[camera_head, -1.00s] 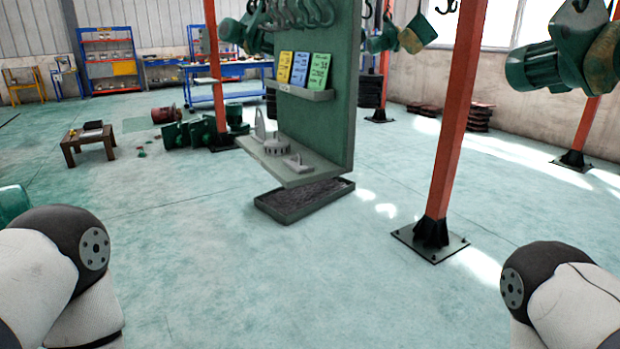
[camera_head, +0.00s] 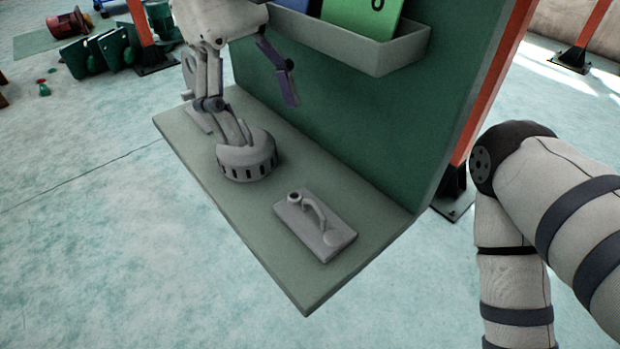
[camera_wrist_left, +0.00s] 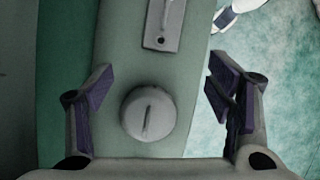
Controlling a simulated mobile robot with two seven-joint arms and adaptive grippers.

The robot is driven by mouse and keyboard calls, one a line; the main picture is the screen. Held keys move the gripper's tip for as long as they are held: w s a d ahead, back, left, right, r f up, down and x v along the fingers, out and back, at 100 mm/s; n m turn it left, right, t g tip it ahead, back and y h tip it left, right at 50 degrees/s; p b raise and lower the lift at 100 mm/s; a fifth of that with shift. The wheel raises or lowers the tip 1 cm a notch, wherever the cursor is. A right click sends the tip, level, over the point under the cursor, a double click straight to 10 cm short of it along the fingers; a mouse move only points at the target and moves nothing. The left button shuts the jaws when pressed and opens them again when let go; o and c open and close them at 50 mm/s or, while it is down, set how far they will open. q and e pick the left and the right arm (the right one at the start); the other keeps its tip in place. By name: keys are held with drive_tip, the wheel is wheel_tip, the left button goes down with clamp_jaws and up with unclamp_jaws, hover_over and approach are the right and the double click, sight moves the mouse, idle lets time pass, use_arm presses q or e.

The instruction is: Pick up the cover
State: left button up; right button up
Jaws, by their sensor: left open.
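The cover appears to be the round grey cap with slots around its side (camera_head: 247,163), sitting on the green shelf (camera_head: 185,150). My left gripper (camera_head: 248,100) is open above it, and one finger overlaps the cap in the head view. In the left wrist view, the cap (camera_wrist_left: 149,113) shows a straight ridge on top. It lies between the spread fingers of the left gripper (camera_wrist_left: 160,108), with a gap on both sides. My right arm shows at the right of the head view; its gripper is out of view.
A flat grey plate with a handle (camera_head: 315,226) lies nearer the shelf's front corner. Another grey part with an upright piece (camera_head: 190,75) stands behind the gripper. A green back panel (camera_head: 350,130) rises along the shelf, with a bin (camera_head: 350,45) on it.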

use_arm(q)
approach(296, 202)
drive_tip(key=shift+x, duration=1.1)
drive_tip(key=x, duration=0.4)
drive_tip(key=w+x, duration=0.1)
drive_tip(key=x, duration=0.1)
drive_tip(key=shift+f, duration=0.3)
drive_tip(key=shift+c, duration=0.5)
drive_tip(key=c, duration=1.4)
